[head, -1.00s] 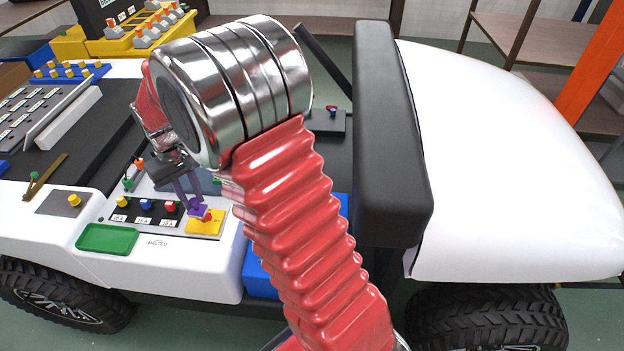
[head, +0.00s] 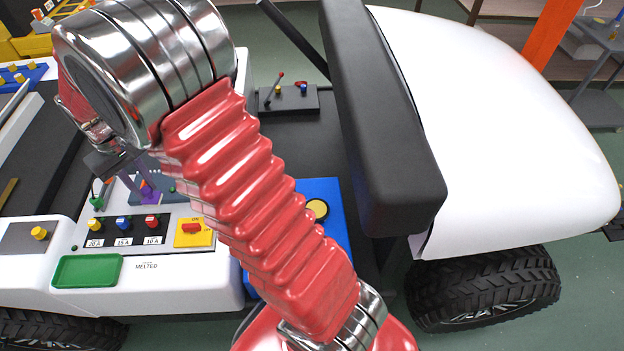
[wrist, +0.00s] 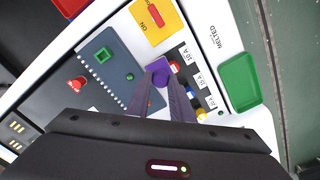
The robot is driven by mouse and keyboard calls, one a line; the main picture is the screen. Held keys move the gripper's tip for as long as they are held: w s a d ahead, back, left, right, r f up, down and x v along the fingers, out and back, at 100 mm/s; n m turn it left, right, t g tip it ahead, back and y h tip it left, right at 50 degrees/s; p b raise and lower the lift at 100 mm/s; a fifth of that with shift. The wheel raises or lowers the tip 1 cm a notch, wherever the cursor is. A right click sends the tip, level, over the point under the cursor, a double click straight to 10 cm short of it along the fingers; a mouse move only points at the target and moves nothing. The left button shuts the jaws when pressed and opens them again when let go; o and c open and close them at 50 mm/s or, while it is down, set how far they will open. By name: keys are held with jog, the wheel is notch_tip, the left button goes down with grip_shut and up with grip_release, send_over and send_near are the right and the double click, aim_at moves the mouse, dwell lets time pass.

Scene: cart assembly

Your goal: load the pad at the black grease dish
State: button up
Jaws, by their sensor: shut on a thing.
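My gripper (head: 146,184) is shut on a small purple piece (head: 148,194), held over the white cart's control panel. In the wrist view the purple piece (wrist: 159,71) sits between the tips of my gripper (wrist: 161,82), beside the dark grey panel and the row of fuses. I cannot tell whether it touches the panel. The purple piece may be the pad, but its shape is partly hidden by the fingers. I cannot make out a black grease dish in either view.
A yellow switch plate with a red handle (head: 192,228) and coloured fuses (head: 122,223) lie near the gripper. A green tray (head: 88,271) is at the front. A blue box (head: 328,188) and a black lever plate (head: 290,100) are to the right, past my arm.

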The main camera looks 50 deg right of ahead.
jog(key=shift+d, duration=0.15)
jog(key=s+d+f+m, duration=0.2)
jog(key=s+d+m, duration=0.25)
jog(key=d, duration=0.55)
jog(key=s+d+f+m, duration=0.25)
jog(key=s+d, duration=0.25)
jog(key=d, duration=0.4)
jog(key=s+d+f+m, duration=0.2)
jog(key=s+d+m, duration=0.2)
jog(key=s, duration=0.6)
jog(key=s+d+f+m, duration=0.2)
jog(key=s+d+m, duration=0.3)
jog(key=s+d, duration=0.3)
jog(key=shift+s+d+f, duration=0.2)
jog(key=shift+s+d, duration=0.1)
jog(key=shift+s, duration=0.75)
jog(key=shift+f, duration=0.1)
jog(key=shift+f, duration=2.9)
jog(key=shift+f, duration=0.55)
